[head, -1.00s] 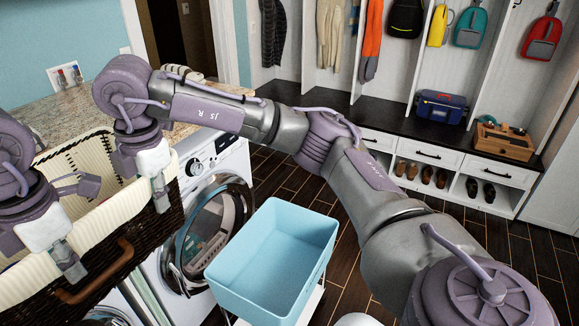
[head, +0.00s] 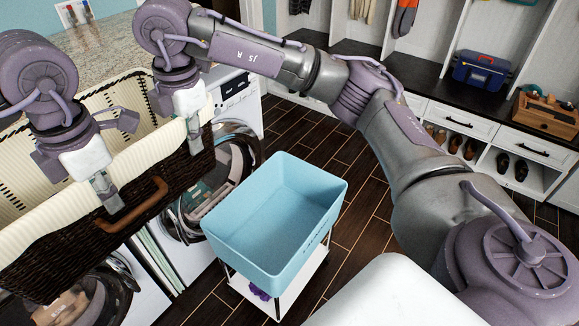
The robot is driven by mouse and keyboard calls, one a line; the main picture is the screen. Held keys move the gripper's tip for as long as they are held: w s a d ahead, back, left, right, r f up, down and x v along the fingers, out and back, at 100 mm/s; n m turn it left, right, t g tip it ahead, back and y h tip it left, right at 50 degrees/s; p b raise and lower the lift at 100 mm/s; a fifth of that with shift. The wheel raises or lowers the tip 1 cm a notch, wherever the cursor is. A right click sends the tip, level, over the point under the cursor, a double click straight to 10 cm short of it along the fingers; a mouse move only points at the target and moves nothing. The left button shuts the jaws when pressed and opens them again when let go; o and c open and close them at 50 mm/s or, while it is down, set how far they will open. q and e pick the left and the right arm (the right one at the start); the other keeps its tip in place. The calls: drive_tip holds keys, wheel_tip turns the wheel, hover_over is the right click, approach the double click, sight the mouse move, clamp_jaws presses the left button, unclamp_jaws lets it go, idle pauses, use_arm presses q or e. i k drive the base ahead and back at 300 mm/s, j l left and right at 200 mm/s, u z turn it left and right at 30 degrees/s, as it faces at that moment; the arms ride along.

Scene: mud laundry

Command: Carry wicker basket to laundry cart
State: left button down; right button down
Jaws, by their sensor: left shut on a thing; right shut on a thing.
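The wicker basket (head: 150,178) is dark brown with a cream liner and a brown handle, at the left of the head view. It is held up in front of the counter and washers. My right gripper (head: 193,135) is shut on the same rim further right. The basket's left end is cut off by the picture edge.
A granite counter (head: 110,55) is at the back left. A bench with shoe cubbies (head: 500,150) lines the back right. Dark wood floor (head: 345,215) is clear around the cart's right.

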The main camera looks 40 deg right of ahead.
sight(280, 233)
drive_tip(key=l, duration=0.75)
drive_tip(key=i+l, duration=0.15)
drive_tip(key=l, duration=1.35)
drive_tip(key=i, duration=0.05)
